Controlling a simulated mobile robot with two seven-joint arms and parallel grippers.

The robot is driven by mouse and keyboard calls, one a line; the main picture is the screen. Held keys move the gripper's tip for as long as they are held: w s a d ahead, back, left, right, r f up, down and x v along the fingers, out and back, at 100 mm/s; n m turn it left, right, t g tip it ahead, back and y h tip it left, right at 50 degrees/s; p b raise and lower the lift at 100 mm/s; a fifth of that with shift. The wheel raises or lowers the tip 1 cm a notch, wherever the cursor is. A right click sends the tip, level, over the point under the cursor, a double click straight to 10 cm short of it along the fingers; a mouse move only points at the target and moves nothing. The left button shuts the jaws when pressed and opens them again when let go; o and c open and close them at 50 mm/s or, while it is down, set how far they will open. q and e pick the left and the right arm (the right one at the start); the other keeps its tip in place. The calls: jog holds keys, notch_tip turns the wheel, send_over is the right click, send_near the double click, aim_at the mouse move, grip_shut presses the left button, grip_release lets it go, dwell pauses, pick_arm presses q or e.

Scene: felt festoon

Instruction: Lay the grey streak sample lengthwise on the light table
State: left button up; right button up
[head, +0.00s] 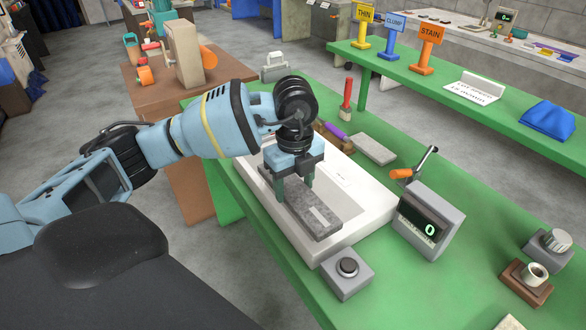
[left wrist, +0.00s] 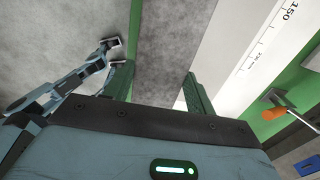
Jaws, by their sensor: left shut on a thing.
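The grey streak sample (head: 322,218) is a long flat slab with a paler strip on top. My left gripper (head: 295,190) points down and is shut on it, a finger on each side. The sample is over the white light table (head: 372,212) and runs roughly along its long side; I cannot tell whether it touches the surface. In the left wrist view the grey sample (left wrist: 165,45) spans between the fingers (left wrist: 158,90), beside the light table's printed scale (left wrist: 262,50). A blue arm, seemingly mine, ends in a gripper (left wrist: 113,44) whose fingers are unclear.
A display box (head: 430,220) reading 0 and a button box (head: 348,268) stand by the light table's right and near edges. A grey plate (head: 374,148), a red-handled brush (head: 346,102) and an orange-handled crank (head: 402,173) stand behind.

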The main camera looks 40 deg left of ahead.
pick_arm(q)
jog(key=w+a, duration=0.4)
jog(key=w, duration=0.1)
jog(key=w+a+f, duration=0.1)
jog(key=w+a, duration=0.1)
jog(key=w, duration=0.1)
jog(key=shift+w+a+b, duration=0.1)
jog(key=shift+b, duration=0.2)
jog(key=shift+w+a, duration=0.2)
jog(key=shift+f, duration=1.75)
jog(key=shift+f, duration=0.15)
jog(key=o, duration=0.9)
jog(key=shift+o, duration=0.3)
notch_tip(320, 180, up, 12)
